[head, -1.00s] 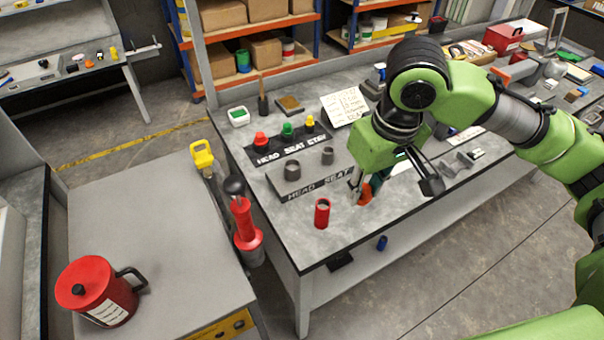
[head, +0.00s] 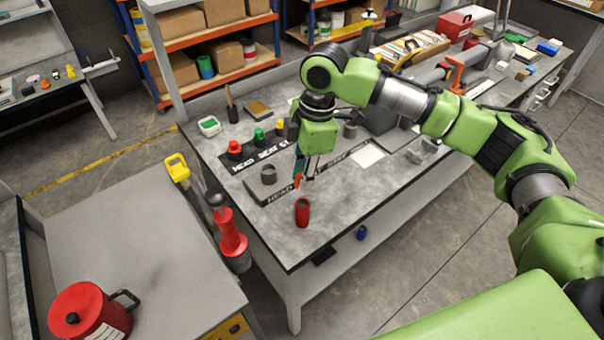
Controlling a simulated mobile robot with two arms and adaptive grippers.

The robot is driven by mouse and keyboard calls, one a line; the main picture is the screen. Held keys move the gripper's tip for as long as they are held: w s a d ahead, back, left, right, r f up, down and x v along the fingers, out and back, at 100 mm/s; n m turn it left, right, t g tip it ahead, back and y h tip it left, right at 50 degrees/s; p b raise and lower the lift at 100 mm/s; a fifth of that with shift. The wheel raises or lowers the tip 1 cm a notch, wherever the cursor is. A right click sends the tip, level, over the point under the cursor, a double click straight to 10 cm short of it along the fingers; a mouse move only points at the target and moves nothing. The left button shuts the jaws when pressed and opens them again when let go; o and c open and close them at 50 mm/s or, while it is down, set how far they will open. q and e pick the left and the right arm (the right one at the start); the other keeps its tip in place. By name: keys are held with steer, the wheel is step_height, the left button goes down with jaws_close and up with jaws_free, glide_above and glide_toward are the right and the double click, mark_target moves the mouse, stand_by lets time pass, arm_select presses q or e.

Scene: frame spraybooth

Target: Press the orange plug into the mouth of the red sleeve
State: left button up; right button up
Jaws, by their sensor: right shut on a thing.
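The red sleeve (head: 302,217) stands on the grey workbench near its front left corner, with its dark open mouth facing up. My right gripper (head: 303,181) is shut on the orange plug (head: 297,180), just above and behind the sleeve in the picture. Only a small part of the plug shows beside the fingers. The plug looks apart from the sleeve's mouth, but the exact gap is hard to tell. My left gripper is not in view.
Red (head: 234,149), green (head: 259,137) and yellow (head: 279,127) knobbed pieces stand further back. The bench top right of the sleeve is clear.

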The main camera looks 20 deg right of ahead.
steer(key=shift+r, duration=0.1)
steer(key=shift+r+p, duration=0.1)
steer(key=shift+p, duration=0.6)
steer(key=shift+f+b, duration=0.45)
steer(key=shift+f, duration=2.1)
steer(key=shift+p, duration=0.5)
steer(key=shift+p, duration=0.7)
